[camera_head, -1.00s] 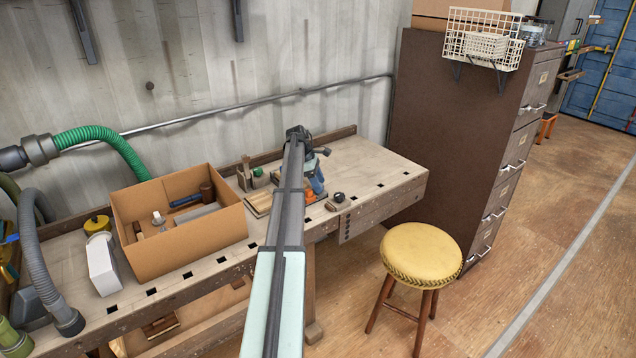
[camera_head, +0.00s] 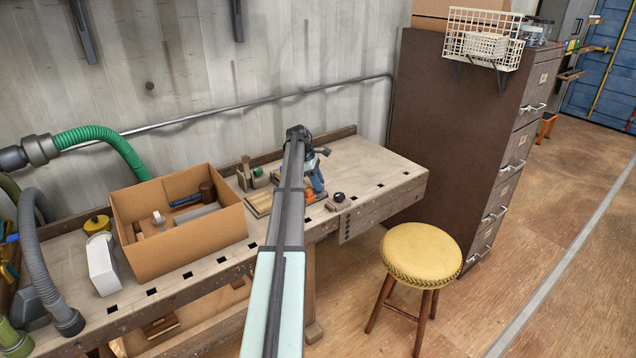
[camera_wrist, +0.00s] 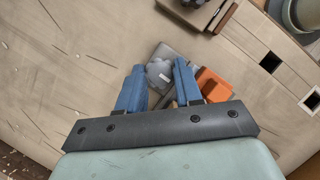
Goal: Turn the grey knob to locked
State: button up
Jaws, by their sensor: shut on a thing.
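In the wrist view, the grey knob (camera_wrist: 159,74) is a lobed piece between the blue fingertips of my gripper (camera_wrist: 160,67). My gripper is shut on it, and the left finger hides part of it. A grey plate (camera_wrist: 183,62) shows behind the knob, with an orange part (camera_wrist: 213,85) at its right. In the head view, my gripper (camera_head: 317,182) is low over the workbench, and the knob is hidden behind my arm. I cannot read any locked mark.
A small wooden block with a dark top (camera_head: 337,201) sits right of my gripper on the workbench (camera_head: 375,168). An open cardboard box (camera_head: 190,247) stands at the left. A yellow stool (camera_head: 422,252) is in front. The bench's right part is mostly clear.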

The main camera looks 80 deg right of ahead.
jog(key=m, duration=0.2)
jog(key=m+y, duration=0.1)
jog(key=m, duration=0.1)
jog(key=shift+d+y, duration=0.2)
jog(key=shift+y, duration=0.1)
jog(key=shift+s+m+t+y, duration=0.1)
jog(key=shift+m+t+y, duration=0.25)
jog(key=shift+m, duration=0.75)
jog(key=shift+s+m+t+y, duration=0.1)
jog(key=shift+m+t+y, duration=0.2)
jog(key=shift+m, duration=0.8)
jog(key=o, duration=1)
jog(key=shift+o, duration=0.2)
jog(key=shift+w+r, duration=0.1)
jog(key=v, duration=1.1)
jog(key=shift+d+r, duration=0.2)
jog(key=shift+r, duration=0.1)
